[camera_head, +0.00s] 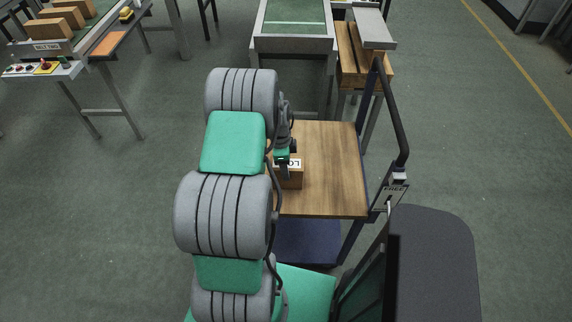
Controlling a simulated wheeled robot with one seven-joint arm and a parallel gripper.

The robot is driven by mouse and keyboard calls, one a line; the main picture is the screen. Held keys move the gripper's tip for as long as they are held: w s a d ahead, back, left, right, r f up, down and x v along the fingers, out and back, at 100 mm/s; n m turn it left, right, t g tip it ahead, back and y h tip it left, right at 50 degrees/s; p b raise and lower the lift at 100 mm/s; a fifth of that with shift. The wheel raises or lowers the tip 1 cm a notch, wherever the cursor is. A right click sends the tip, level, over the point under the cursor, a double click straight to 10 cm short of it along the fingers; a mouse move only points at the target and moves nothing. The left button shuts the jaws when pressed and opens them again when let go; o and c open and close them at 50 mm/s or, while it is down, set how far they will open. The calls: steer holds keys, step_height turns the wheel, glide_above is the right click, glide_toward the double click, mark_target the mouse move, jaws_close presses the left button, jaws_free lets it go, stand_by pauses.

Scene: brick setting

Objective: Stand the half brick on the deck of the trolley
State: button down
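The trolley has a wooden deck (335,180) on a dark blue frame, to the right of my arm. A small brown block (291,180), which looks like the half brick, is at the deck's left part. A white label with dark letters shows at its upper side, partly covered. My gripper (285,170) points down at the block, with a dark finger in front of the label. My arm hides the block's left side. I cannot tell whether the fingers grip it, or whether it rests on the deck or hangs just above.
A grey-framed table with a green top (292,36) stands beyond the deck. Beside it is a wooden bench (352,55). A conveyor (45,48) with several brown bricks is at the upper left.

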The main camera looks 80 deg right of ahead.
steer(key=shift+f, duration=0.1)
steer(key=shift+c, duration=2.2)
jaws_free()
